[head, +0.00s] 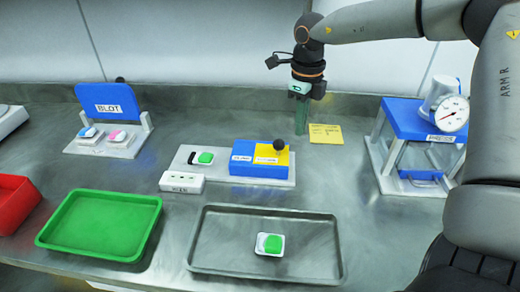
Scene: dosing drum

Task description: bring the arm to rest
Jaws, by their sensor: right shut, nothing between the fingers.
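My right arm (480,140) comes in from the right edge and arches over the back of the steel bench. Its gripper (301,128) points straight down near the back wall, behind the blue and yellow block. The gripper is shut and nothing shows between its fingers. The yellow note (325,134) lies just to the right of the gripper. My left gripper and left arm are not in this view.
A blue and yellow block with a black knob (282,145) stands mid-bench. A BLOT stand (108,105) is at left, a gauge press (443,113) at right. In front lie a green tray (75,250), a red bin (12,205) and a grey tray (205,268) holding a white-and-green piece (270,243).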

